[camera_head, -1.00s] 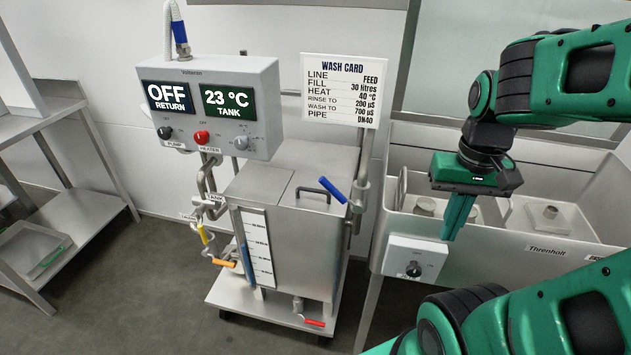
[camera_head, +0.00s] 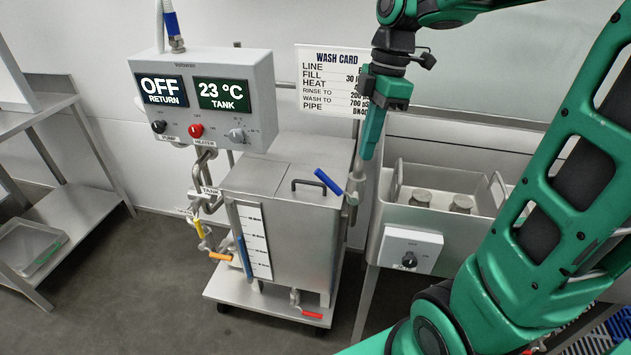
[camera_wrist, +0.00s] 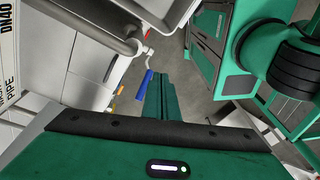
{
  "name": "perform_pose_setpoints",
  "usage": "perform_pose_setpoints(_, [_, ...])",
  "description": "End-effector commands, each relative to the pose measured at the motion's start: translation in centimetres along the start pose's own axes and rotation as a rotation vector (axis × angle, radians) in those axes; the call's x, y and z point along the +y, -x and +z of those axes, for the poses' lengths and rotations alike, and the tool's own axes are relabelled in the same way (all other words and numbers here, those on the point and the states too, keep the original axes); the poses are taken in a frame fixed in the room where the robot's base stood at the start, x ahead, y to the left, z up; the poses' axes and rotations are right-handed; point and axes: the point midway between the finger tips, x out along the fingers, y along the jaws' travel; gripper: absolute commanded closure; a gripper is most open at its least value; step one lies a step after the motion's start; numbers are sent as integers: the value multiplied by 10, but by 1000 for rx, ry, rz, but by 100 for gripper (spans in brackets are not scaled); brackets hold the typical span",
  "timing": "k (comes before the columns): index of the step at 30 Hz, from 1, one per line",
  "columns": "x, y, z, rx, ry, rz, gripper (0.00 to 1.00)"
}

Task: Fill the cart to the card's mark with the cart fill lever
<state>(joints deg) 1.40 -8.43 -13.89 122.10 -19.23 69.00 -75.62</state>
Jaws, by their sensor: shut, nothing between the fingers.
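The cart fill lever, with a blue handle (camera_head: 328,182), sits on a steel pipe to the right of the cart tank and slants up to the left. It also shows in the wrist view (camera_wrist: 146,83), just left of my fingers. My gripper (camera_head: 368,156) is shut and empty, pointing down, above and right of the lever, apart from it. The wash card (camera_head: 328,70) reads FILL 30, partly hidden behind my arm. The cart tank (camera_head: 290,225) has a sight gauge (camera_head: 254,242) with a scale on its front; its markings are too small to read surely.
The control box (camera_head: 205,100) reads OFF RETURN and 23 °C TANK. A sink trough (camera_head: 450,225) with a switch box (camera_head: 410,250) stands right of the cart. Yellow, orange and red (camera_head: 312,314) valve handles sit low on the cart. A shelf (camera_head: 85,215) stands at left.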

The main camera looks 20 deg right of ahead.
Motion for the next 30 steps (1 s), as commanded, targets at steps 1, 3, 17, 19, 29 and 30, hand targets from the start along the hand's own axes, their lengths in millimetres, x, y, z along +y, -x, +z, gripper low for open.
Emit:
perform_pose_setpoints(1, [13,2,-12,2,156,-13,100])
perform_pose_setpoints(3, [26,5,-28,8,386,-28,100])
perform_pose_setpoints(17, [63,7,-79,36,1147,-79,100])
perform_pose_setpoints(19, [62,1,-79,37,1154,-80,100])
perform_pose_setpoints(29, [57,-54,-78,37,1150,-82,100])
perform_pose_setpoints(30, [56,-62,-78,36,1148,-81,100])
